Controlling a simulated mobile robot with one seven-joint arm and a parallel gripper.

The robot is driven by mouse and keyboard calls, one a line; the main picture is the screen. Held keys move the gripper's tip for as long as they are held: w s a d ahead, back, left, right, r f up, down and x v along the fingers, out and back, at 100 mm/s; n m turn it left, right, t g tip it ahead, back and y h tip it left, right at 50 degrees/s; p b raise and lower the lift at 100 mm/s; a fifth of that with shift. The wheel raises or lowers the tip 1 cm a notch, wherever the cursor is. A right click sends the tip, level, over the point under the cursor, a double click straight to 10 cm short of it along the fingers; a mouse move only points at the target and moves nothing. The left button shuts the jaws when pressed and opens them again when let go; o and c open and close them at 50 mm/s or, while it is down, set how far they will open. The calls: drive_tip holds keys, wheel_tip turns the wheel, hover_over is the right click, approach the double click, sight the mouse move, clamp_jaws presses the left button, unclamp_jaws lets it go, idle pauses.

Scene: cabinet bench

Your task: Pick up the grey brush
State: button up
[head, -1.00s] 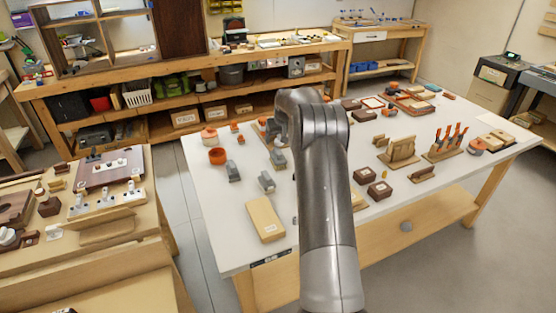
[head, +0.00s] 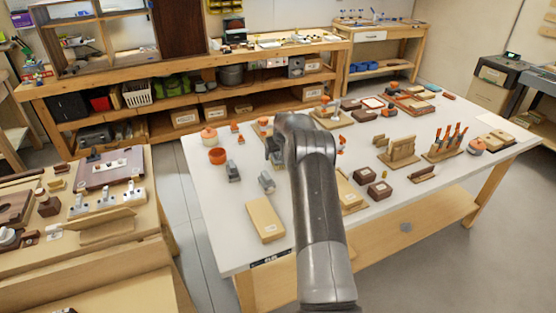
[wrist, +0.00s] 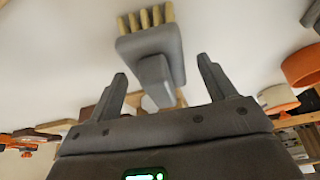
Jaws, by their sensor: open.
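The grey brush (wrist: 150,42) shows in the wrist view, with a grey block-like body and several pale yellow bristle tufts at its far end. My gripper (wrist: 162,68) is open, and the brush's narrower handle part lies between and beyond the two fingers, with gaps on both sides. I see no contact. In the head view, two small grey objects, one (head: 232,172) and another (head: 266,182), stand on the white table left of my arm. I cannot tell from there which is the brush.
An orange bowl (head: 217,156) stands near the grey objects and shows at the right of the wrist view (wrist: 302,66). A light wooden block (head: 265,219) lies near the white table's (head: 222,225) front left. Dark boxes (head: 379,190) and a wooden rack (head: 400,152) stand to the right.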

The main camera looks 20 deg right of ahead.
drive_tip(key=c, duration=1.1)
